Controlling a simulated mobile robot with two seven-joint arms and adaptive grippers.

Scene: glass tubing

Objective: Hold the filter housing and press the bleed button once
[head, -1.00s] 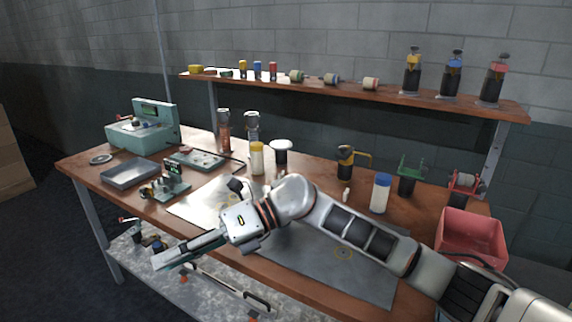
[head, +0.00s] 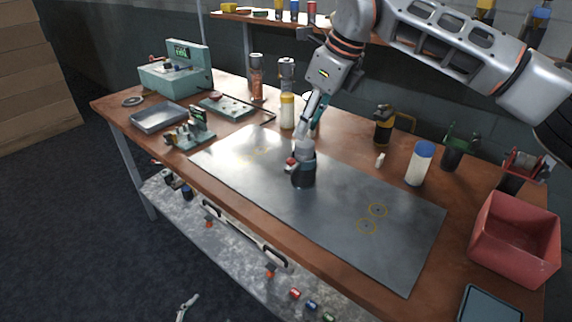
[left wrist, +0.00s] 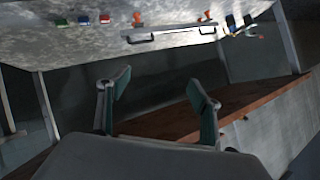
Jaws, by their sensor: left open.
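The filter housing, as best I can tell, is a dark upright cylinder (head: 303,174) with a grey top, standing near the middle of the grey mat (head: 262,191). A small red button (head: 291,162) sticks out at its upper left side. My right gripper (head: 306,138) points down from above, with its fingers at the top of the housing. The fingers overlap in this view, so I cannot tell whether they grip it. My left gripper (left wrist: 158,96) is open and empty in the left wrist view. Its tip (head: 187,306) shows at the bottom of the head view, low in front of the bench.
A blue-capped bottle (head: 421,163) and a red bin (head: 515,240) stand to the right. A metal tray (head: 158,117) and a small fixture (head: 191,130) are left. The mat around the housing is clear.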

